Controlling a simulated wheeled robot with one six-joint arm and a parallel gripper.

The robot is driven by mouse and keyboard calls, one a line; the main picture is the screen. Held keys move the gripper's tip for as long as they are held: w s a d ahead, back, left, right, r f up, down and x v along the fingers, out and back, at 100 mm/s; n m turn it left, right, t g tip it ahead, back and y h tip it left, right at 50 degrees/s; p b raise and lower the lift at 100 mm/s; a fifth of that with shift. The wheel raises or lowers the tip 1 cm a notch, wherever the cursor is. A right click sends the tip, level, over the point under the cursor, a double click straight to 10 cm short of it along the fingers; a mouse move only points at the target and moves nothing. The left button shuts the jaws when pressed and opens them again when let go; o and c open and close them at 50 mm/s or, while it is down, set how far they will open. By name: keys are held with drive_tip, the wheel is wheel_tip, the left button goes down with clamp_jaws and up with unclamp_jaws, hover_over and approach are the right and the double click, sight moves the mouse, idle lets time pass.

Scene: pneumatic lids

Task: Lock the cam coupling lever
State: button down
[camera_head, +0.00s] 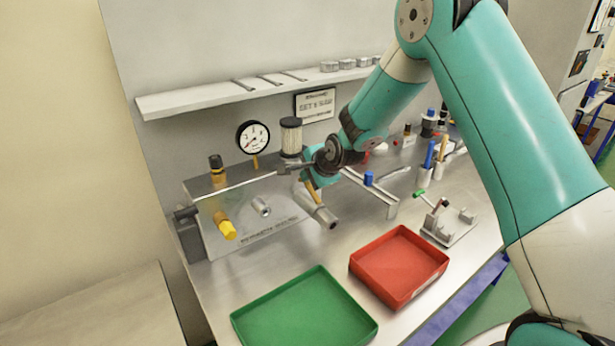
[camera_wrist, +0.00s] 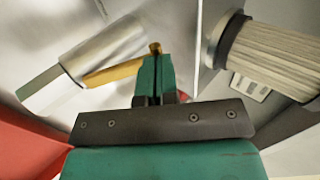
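The cam coupling (camera_head: 318,208) is a grey cylinder sticking out of the front panel, with a brass lever (camera_head: 313,191) at its upper side. In the wrist view the silver coupling body (camera_wrist: 105,50) lies at the upper left, and the lever (camera_wrist: 112,73) runs along it towards my fingertips. My gripper (camera_head: 303,168) is above the coupling in the head view. In the wrist view its teal fingers (camera_wrist: 156,62) are close together with only a thin gap. A small brass piece shows right at the fingertips. The fingers hide part of the lever, and whether they grip it is unclear.
A filter cylinder (camera_head: 291,137) stands close beside my gripper and shows at right in the wrist view (camera_wrist: 265,55). A gauge (camera_head: 253,137) and a yellow-ended fitting (camera_head: 227,230) are to the left. A green tray (camera_head: 262,316) and a red tray (camera_head: 374,289) lie in front.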

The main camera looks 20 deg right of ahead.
drive_tip(key=shift+s, duration=0.1)
drive_tip(key=shift+s+d+r, duration=0.1)
drive_tip(key=shift+s+r, duration=0.3)
drive_tip(key=shift+s, duration=0.2)
drive_tip(key=b+v, duration=0.1)
drive_tip(key=v, duration=1.2)
drive_tip(key=shift+r, duration=0.6)
drive_tip(key=s+a+n+g, duration=0.3)
drive_tip(key=s+n, duration=0.4)
drive_tip(key=s, duration=0.3)
drive_tip(key=s+a+r+n+g+y+b, duration=0.1)
drive_tip(key=s+a+n+g, duration=0.2)
drive_tip(key=s+a+n, duration=0.2)
drive_tip(key=s+a+n+g+y+b, duration=0.1)
drive_tip(key=s+a+n, duration=0.4)
drive_tip(key=s+n, duration=0.5)
drive_tip(key=s+g, duration=0.1)
drive_tip(key=s, duration=0.4)
drive_tip(key=shift+r+g, duration=0.3)
drive_tip(key=shift+g, duration=0.1)
drive_tip(key=c, duration=1.8)
unclamp_jaws()
